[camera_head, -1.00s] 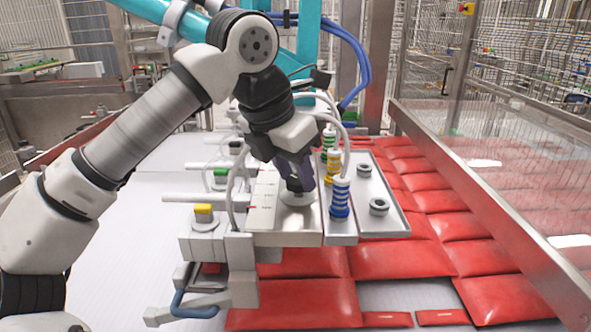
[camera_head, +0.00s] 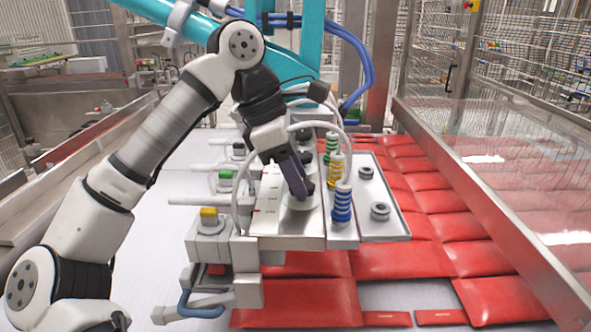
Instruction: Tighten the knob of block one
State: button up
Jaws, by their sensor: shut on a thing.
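My gripper (camera_head: 299,194) is pointed down over the metal plate of the vacuum picker. Its dark fingers are shut on a black knob (camera_head: 309,187), which they partly hide. The knob stands on a pale round base (camera_head: 301,204) near the plate's front end. Another black knob (camera_head: 306,160) shows just behind, partly covered by the fingers. I cannot read which block is numbered one. The metal plate (camera_head: 290,228) has small red marks on its left part.
Blue (camera_head: 342,202), yellow (camera_head: 336,168) and green (camera_head: 331,146) ringed suction cups stand right of the gripper, with white hoses arching close to it. A valve with a yellow cap (camera_head: 208,214) sits front left. Red pouches (camera_head: 405,262) lie below; a metal-framed clear guard (camera_head: 505,190) bounds the right.

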jog(key=shift+m, duration=0.3)
jog(key=o, duration=1)
jog(key=v, duration=1.4)
jog(key=shift+w+p, duration=0.15)
jog(key=shift+p, duration=0.15)
jog(key=shift+d+f, duration=0.1)
